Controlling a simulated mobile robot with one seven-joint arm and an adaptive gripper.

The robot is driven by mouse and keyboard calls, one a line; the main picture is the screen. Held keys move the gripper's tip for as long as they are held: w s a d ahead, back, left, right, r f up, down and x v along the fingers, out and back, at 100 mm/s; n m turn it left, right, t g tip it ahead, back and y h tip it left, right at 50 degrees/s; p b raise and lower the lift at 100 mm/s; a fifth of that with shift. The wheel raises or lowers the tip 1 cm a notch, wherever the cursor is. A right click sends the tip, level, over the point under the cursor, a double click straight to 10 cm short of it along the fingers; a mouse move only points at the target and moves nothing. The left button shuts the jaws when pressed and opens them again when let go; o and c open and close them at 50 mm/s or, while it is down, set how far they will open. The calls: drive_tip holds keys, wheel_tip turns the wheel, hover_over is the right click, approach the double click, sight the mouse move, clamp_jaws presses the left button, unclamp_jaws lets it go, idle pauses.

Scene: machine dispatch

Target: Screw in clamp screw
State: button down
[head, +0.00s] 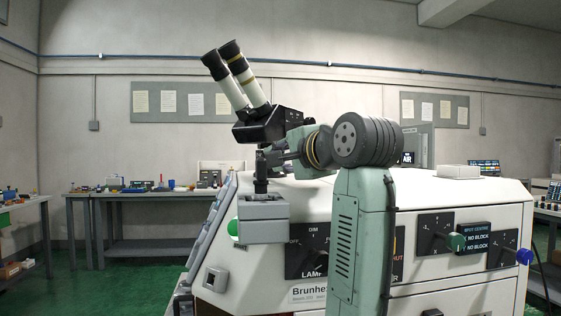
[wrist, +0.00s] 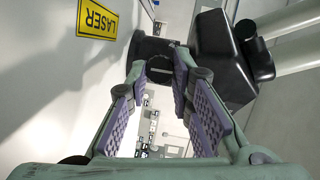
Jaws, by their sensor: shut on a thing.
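The clamp screw shows in the wrist view as a small dark round knob (wrist: 159,70), partly covered by the fingertips. My gripper (wrist: 161,62) is shut on it, with the purple-padded fingers on either side. Its thread and seat are hidden. Just beyond the fingertips is a black collar-like part (wrist: 148,46). In the head view, my gripper (head: 274,157) reaches left, just below the binocular microscope head (head: 268,126); the screw cannot be made out there.
The black microscope housing (wrist: 250,58) is close to the right finger. A pale machine wall with a yellow LASER sign (wrist: 97,20) stands at left. Below the microscope, a dark post (head: 260,183) rises from a grey block (head: 263,222). The cream console (head: 460,205) lies right.

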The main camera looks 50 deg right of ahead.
idle(0.3)
drive_tip(key=c, duration=1.7)
unclamp_jaws()
drive_tip(key=v, duration=1.2)
drive_tip(key=shift+d, duration=0.1)
drive_tip(key=shift+f, duration=0.1)
